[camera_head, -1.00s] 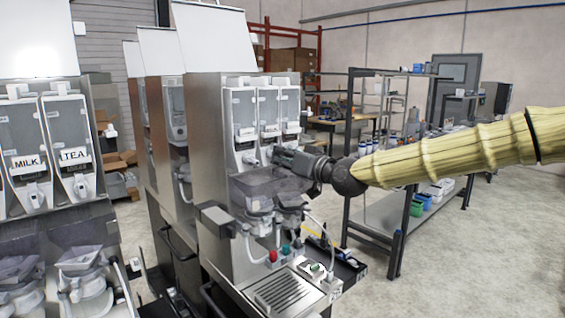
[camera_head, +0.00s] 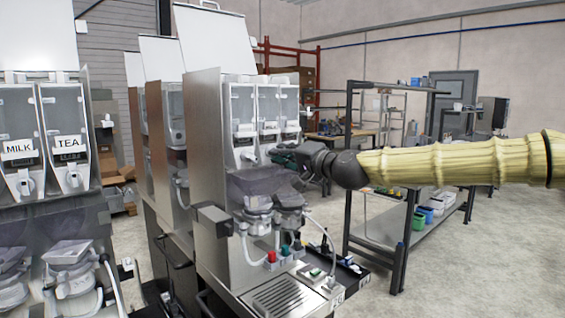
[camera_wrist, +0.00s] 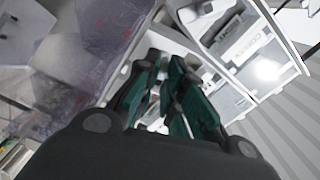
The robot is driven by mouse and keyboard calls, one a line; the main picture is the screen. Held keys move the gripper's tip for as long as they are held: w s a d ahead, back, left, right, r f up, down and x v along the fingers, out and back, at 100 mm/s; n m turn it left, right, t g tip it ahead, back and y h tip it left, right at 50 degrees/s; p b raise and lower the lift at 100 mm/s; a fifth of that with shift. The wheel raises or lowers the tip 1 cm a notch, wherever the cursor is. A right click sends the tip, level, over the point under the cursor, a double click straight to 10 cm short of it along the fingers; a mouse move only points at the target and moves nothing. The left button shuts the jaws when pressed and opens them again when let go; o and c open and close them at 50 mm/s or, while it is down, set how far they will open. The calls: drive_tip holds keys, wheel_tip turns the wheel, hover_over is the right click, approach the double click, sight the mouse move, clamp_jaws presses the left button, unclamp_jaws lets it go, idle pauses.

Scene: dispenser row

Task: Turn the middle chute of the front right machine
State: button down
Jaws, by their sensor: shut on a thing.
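The front right machine (camera_head: 207,140) has a steel side and three clear canisters side by side on its front. The middle canister (camera_head: 268,110) is above my gripper (camera_head: 274,152), which reaches in from the right at chute height. The middle chute is mostly hidden behind my fingers in the head view. In the wrist view, my gripper (camera_wrist: 168,78) shows its green finger pads close together, with a white part between them. It is shut on the middle chute. I cannot tell the chute's angle. The left chute (camera_head: 248,156) is visible and free.
Smoky clear hoppers (camera_head: 255,184) sit just below my fingers. Another machine with MILK (camera_head: 18,149) and TEA (camera_head: 69,143) labels stands at the left. A shelf rack (camera_head: 392,250) stands behind my arm. Open floor lies at the right.

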drive_tip(key=shift+f+m+b, duration=0.2)
drive_tip(key=shift+m+b, duration=2.2)
drive_tip(key=shift+m, duration=2.5)
drive_tip(key=c, duration=1.5)
unclamp_jaws()
